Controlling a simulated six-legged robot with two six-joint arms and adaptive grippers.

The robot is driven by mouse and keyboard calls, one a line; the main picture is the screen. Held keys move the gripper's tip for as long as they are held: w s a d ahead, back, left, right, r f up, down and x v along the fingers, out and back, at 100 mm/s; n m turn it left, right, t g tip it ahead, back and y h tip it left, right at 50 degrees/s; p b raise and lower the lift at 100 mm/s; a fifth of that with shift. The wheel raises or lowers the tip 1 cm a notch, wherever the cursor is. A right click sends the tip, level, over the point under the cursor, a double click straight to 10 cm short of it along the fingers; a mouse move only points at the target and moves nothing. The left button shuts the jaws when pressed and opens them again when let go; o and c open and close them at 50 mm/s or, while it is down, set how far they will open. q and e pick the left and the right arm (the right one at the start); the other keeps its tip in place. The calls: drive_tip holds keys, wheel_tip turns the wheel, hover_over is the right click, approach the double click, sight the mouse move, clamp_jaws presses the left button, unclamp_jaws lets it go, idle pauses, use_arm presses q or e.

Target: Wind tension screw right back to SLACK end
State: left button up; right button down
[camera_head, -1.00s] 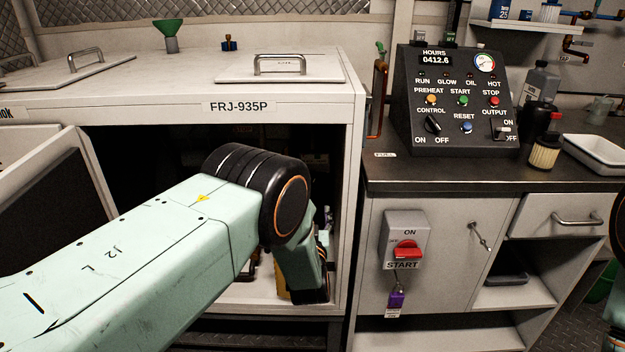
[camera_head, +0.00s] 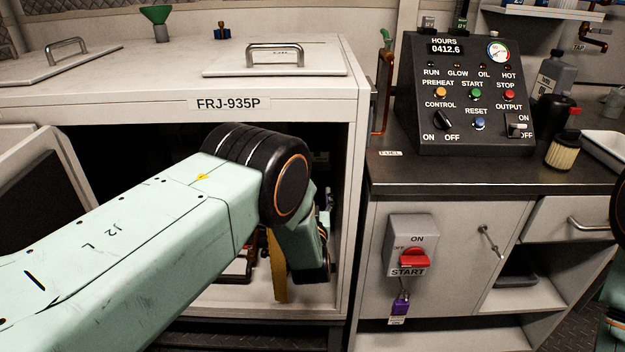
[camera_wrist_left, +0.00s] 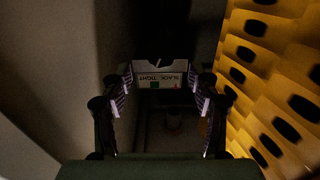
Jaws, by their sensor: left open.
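In the left wrist view a pale plate (camera_wrist_left: 145,78) reads SLACK and TIGHT, with a green patch and a small red mark below the words. It lies straight ahead between the fingertips of my left gripper (camera_wrist_left: 160,84), which is open with nothing seen between its fingers. A small light piece (camera_wrist_left: 157,63) shows at the plate's top edge; I cannot tell if it is the tension screw. Whether the fingers touch anything is too dark to tell. In the head view my left arm reaches into the open cabinet (camera_head: 235,107) marked FRJ-935P and hides the gripper. My right gripper is not in view.
A yellow perforated guard (camera_wrist_left: 268,75) runs close along the right in the wrist view; a pale wall (camera_wrist_left: 60,60) is on the left. In the head view a control panel (camera_head: 465,95) stands on the counter, above a red START switch (camera_head: 414,258) with a purple padlock (camera_head: 400,303).

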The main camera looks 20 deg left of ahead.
sight(312, 184)
use_arm(q)
drive_tip(key=b+x, duration=0.1)
drive_tip(key=x, duration=0.2)
drive_tip(key=b+x, duration=0.1)
drive_tip(key=x, duration=0.2)
drive_tip(key=shift+w+f, duration=0.1)
drive_tip(key=shift+f, duration=0.15)
drive_tip(key=shift+w+a, duration=0.25)
drive_tip(key=shift+w, duration=0.15)
drive_tip(key=shift+s, duration=0.1)
drive_tip(key=shift+c, duration=0.9)
drive_tip(key=c, duration=1)
drive_tip(key=shift+d+n+b, duration=0.1)
drive_tip(key=shift+n+b, duration=0.4)
drive_tip(key=shift+n, duration=0.7)
